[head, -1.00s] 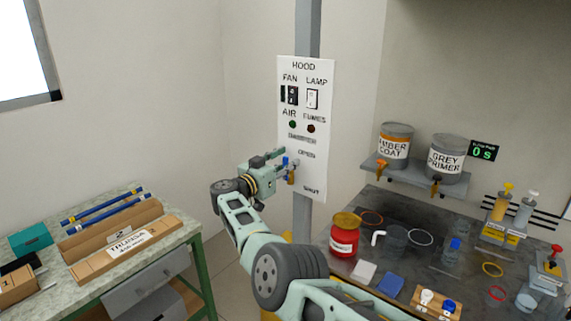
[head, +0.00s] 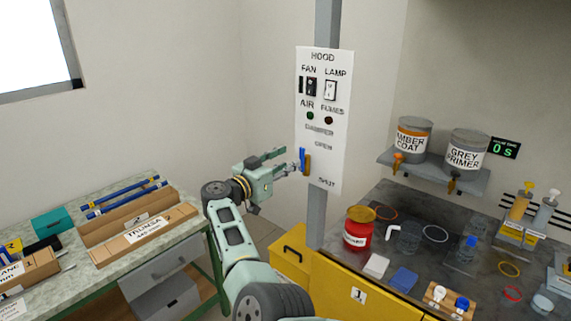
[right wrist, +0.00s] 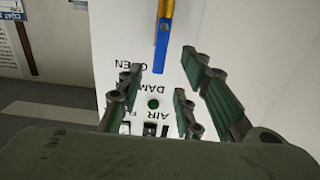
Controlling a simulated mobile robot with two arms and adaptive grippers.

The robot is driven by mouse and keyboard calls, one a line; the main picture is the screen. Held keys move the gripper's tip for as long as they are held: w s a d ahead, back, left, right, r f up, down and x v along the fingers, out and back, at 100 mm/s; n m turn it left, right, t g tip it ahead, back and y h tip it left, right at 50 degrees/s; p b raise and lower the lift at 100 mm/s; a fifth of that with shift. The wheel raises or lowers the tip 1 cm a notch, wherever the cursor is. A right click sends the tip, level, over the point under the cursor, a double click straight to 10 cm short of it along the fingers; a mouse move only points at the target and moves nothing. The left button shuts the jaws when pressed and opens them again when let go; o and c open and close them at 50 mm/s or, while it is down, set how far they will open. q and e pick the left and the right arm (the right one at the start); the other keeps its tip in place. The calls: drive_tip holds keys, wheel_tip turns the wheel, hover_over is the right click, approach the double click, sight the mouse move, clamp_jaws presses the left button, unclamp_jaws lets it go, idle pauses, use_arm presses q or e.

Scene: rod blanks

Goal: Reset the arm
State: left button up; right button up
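My right gripper (head: 282,164) is open and empty, just left of the hood panel (head: 322,112). Its fingers point toward the damper lever (head: 304,161), with a small gap between them. The lever is blue and brass and hangs roughly upright beside the panel's lower part, between the OPEN and SHUT labels. In the right wrist view, the spread fingers (right wrist: 166,98) show nothing between them but the panel behind. The lever (right wrist: 163,40) shows beyond them. My left gripper is not in view.
A bench (head: 185,236) with wooden boxes and blue rods stands at left. At right, a dark worktop (head: 385,219) holds a red jar (head: 358,232), rings and small blocks. Two paint cans (head: 414,139) sit on a shelf above. The grey post (head: 318,222) is close to my arm.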

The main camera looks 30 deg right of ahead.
idle(0.3)
